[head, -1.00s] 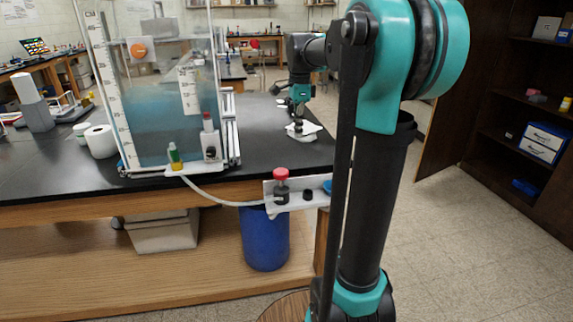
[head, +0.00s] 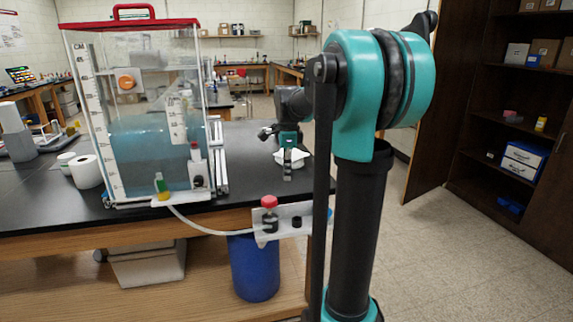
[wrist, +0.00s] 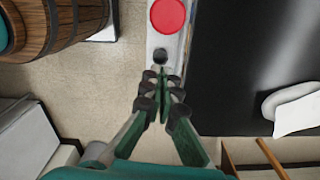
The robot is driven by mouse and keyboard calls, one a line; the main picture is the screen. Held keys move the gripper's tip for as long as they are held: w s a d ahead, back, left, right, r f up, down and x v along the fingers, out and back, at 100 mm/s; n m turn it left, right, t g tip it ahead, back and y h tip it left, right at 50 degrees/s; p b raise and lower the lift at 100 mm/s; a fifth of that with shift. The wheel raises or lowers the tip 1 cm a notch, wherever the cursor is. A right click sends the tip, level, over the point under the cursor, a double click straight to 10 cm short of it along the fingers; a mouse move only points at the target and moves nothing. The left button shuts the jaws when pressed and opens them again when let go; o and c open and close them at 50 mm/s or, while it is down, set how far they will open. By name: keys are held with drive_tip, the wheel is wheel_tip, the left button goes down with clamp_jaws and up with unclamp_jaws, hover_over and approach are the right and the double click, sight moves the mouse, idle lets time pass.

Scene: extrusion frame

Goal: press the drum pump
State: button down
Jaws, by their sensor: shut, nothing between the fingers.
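The drum pump, a dark body with a red round top (head: 269,201), stands on a white bracket (head: 261,238) at the table's front edge. A blue drum (head: 254,268) is below it, and a pale hose runs from the tank to the bracket. The red top also shows at the upper edge of the wrist view (wrist: 168,14). My gripper (head: 287,178) is beyond and right of the pump, pointing down. In the wrist view my gripper (wrist: 164,90) is shut and empty. Its tips lie just below a small black knob (wrist: 161,56), apart from the red top.
A clear tank (head: 150,130) of bluish water with a red lid stands left on the black table (head: 240,185). A white object (head: 296,157) lies behind my gripper. A wooden barrel (wrist: 60,25) shows at the wrist view's upper left. Shelves (head: 515,120) stand right.

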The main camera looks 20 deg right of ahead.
sight(269, 202)
wheel_tip(269, 202, down, 7)
drive_tip(key=a, duration=0.2)
drive_tip(key=shift+w+a+r, duration=0.15)
drive_tip(key=shift+w+a, duration=0.05)
drive_tip(key=shift+a, duration=0.2)
wheel_tip(269, 202, down, 5)
drive_tip(key=shift+f, duration=0.1)
idle(0.3)
